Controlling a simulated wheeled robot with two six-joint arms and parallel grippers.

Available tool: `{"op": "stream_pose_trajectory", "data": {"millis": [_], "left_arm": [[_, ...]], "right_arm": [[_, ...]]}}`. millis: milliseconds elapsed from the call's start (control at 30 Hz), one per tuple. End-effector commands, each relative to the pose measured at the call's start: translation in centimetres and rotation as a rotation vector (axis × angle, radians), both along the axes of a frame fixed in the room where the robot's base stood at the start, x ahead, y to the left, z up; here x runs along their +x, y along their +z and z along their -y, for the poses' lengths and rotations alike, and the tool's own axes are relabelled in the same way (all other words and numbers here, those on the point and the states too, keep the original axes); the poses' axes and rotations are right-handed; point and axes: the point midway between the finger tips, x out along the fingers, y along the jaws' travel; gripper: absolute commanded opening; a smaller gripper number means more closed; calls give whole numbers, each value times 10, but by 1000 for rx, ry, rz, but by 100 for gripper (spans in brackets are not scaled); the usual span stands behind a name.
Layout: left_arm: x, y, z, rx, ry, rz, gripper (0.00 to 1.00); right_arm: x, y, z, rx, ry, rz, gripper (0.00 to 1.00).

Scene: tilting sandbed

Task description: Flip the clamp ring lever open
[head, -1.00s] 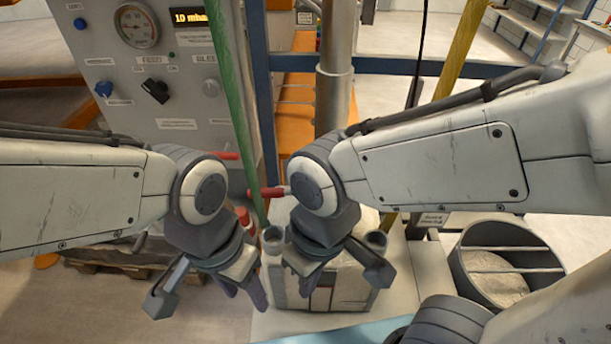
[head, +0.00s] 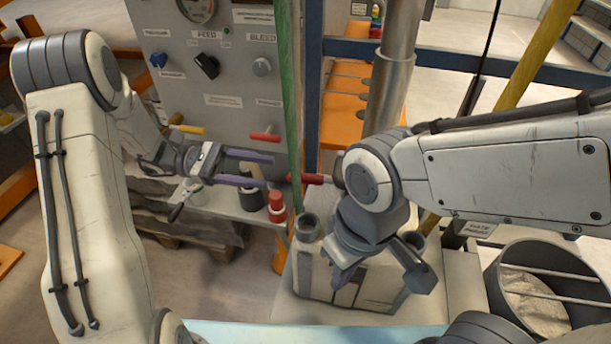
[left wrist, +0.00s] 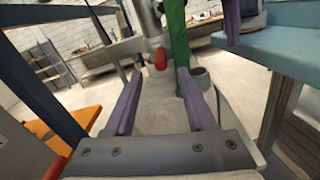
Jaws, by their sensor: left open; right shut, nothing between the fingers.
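A lever with a red grip (head: 305,179) sticks out to the left from beside the grey vertical pipe (head: 388,90) in the head view. It looks like the clamp ring lever; the ring itself is hidden behind my right wrist. My left gripper (head: 269,171) is open, its two purple fingers pointing right, with the tips a little left of the red grip. In the left wrist view a red grip (left wrist: 160,59) shows ahead, between the fingers (left wrist: 160,77) and apart from them. My right gripper (head: 342,275) is shut and empty, pointing down over a pale box.
A green post (head: 290,100) stands close to the left fingertips. A control panel (head: 225,80) with knobs and red and yellow handles is behind. The pale box (head: 375,290) has grey cups. A round sand-filled bin (head: 540,305) stands at the right.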

Motion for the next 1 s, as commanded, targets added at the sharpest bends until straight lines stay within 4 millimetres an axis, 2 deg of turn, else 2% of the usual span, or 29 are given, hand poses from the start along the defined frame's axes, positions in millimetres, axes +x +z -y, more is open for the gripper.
{"op": "stream_pose_trajectory", "data": {"millis": [300,500,700,933,967,1000], "left_arm": [[-12,4,56,1,-8,-4,56],[-16,2,85,2,-6,-2,56],[-19,1,97,3,-4,0,56],[-19,0,98,4,-3,1,56],[-19,0,98,4,-3,1,52],[-19,0,97,4,-3,1,37]], "right_arm": [[0,22,0,0,-1,0,0],[0,31,0,0,-2,0,0],[0,34,0,0,-2,0,0],[0,33,0,0,-2,0,0],[0,33,0,0,-2,0,0],[0,33,0,0,-2,0,0]]}}
